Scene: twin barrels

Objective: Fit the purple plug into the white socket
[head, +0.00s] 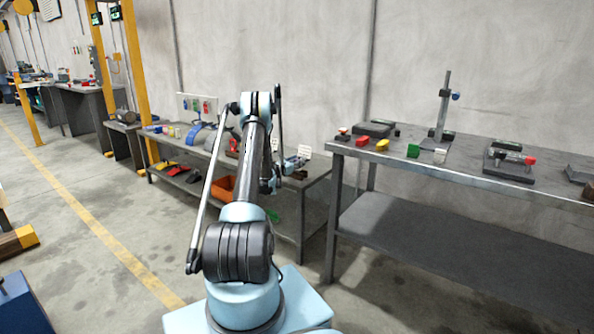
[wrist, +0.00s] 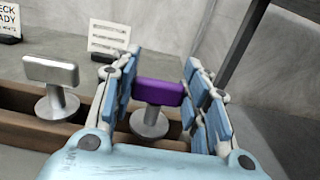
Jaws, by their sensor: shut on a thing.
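In the wrist view, the purple plug (wrist: 158,92) has a block-shaped purple head on a round grey stem. My gripper (wrist: 160,78) has its blue-padded fingers shut on the purple head, one on each side. The stem still stands at the brown wooden rack (wrist: 95,130); I cannot tell whether it is lifted. In the head view, my arm reaches toward the lower bench and hides the plug. A small white block (head: 439,156) on the right bench may be the white socket; its opening is too small to make out.
A whitish plug (wrist: 50,75) stands in the rack left of the purple one. A white sign (wrist: 108,37) stands behind. The right bench (head: 450,172) holds red, yellow and green blocks (head: 413,150) and a tall post (head: 442,105).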

